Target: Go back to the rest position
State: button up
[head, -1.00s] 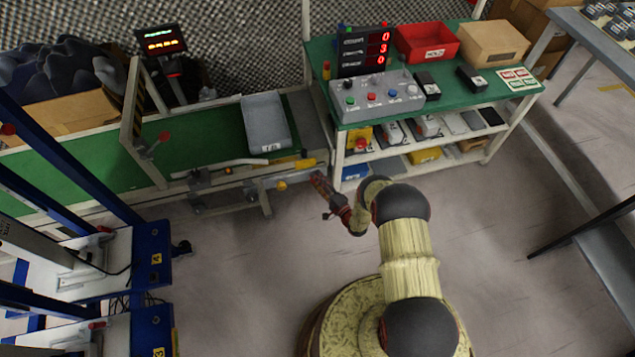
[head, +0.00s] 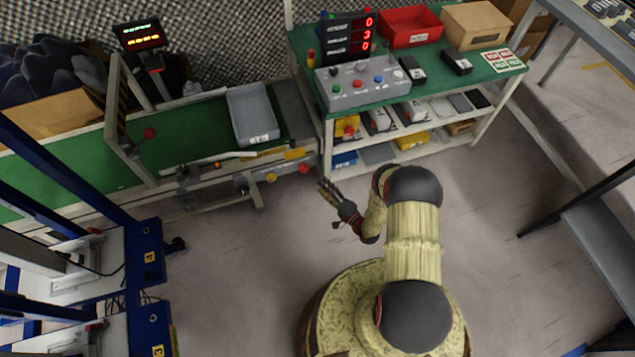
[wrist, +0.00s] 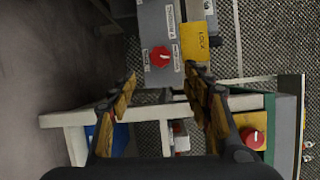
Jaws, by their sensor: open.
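My gripper (head: 329,188) is open and empty in the head view. It hangs over bare floor in front of the gap between the conveyor and the green-topped bench, apart from both. In the wrist view my gripper (wrist: 158,85) shows its two fingers spread, with nothing between them. Beyond the fingers there is a grey panel with a red knob (wrist: 160,57) and a yellow LOCK label (wrist: 194,42). My arm is bent above my base in the head view.
The conveyor (head: 190,145) carries a grey tray (head: 253,115) at left. The green-topped bench (head: 440,82) holds a control box (head: 365,85), a red bin (head: 410,27) and a cardboard box (head: 477,24). Blue-framed equipment (head: 147,255) stands at lower left. The floor (head: 235,265) around me is clear.

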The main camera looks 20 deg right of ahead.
jog(key=shift+s+d, duration=0.1)
jog(key=shift+s, duration=0.3)
dwell(0.3)
